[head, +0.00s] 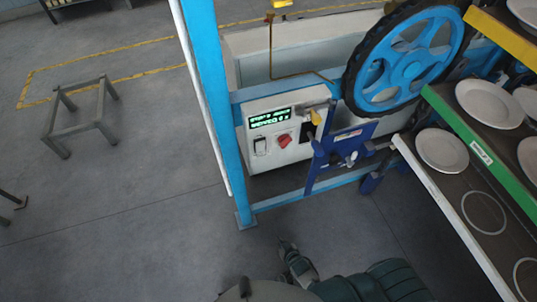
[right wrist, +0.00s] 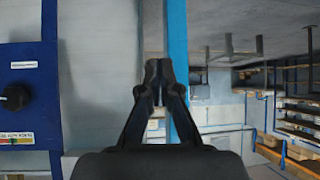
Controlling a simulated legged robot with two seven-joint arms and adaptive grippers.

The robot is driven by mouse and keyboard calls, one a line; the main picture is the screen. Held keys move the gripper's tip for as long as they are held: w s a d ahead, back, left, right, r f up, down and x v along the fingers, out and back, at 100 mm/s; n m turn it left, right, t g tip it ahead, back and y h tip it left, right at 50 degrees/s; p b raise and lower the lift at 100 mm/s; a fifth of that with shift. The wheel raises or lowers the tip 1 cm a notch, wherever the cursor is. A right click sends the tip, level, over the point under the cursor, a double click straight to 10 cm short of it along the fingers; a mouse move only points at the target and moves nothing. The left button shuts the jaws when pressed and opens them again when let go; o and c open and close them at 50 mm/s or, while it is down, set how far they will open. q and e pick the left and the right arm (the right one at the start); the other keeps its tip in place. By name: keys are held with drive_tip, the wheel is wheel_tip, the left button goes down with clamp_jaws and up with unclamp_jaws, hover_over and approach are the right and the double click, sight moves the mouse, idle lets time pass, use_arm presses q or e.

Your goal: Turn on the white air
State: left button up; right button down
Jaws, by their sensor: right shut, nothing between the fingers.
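A white control box (head: 286,155) with a green lit display (head: 270,117) is on the blue frame. It has a red knob (head: 284,140) and a dark switch (head: 260,146). Beside it on the right, a blue panel (head: 343,143) carries small white and dark fittings. I cannot tell which control is the white air. My right gripper (head: 287,246) is below the box in the head view, apart from it. In the right wrist view it (right wrist: 159,85) is shut and empty. That view shows a blue panel (right wrist: 30,50) with a black knob (right wrist: 15,97) at left.
A blue frame post (head: 211,95) stands left of the box. A large blue wheel (head: 408,60) is above right. Shelves with white plates (head: 441,150) are at right. A low metal stand (head: 82,115) is on the left floor. Floor between stand and post is clear.

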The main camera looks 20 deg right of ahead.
sight(262, 144)
drive_tip(key=w+a+r+t+b, duration=0.1)
drive_tip(key=w+r+t, duration=0.25)
drive_tip(key=r, duration=0.45)
drive_tip(key=w+r+t+b, duration=0.2)
drive_tip(key=w+r, duration=0.3)
drive_tip(key=r, duration=0.3)
drive_tip(key=d+r+m+t+h+b, duration=0.1)
drive_tip(key=d+r+t, duration=0.1)
drive_tip(key=r, duration=0.8)
drive_tip(key=d+r+m+t+b, duration=0.1)
drive_tip(key=r+t, duration=0.2)
drive_tip(key=r, duration=0.7)
drive_tip(key=x, duration=0.9)
drive_tip(key=f+x, duration=0.1)
drive_tip(key=x, duration=0.4)
drive_tip(key=shift+w+a+r, duration=0.1)
drive_tip(key=shift+w+a, duration=0.1)
drive_tip(key=shift+w, duration=0.05)
use_arm(q)
drive_tip(key=w, duration=0.5)
drive_tip(key=shift+w+d+r, duration=0.1)
drive_tip(key=shift+w+r, duration=0.15)
use_arm(e)
drive_tip(key=shift+a, duration=0.4)
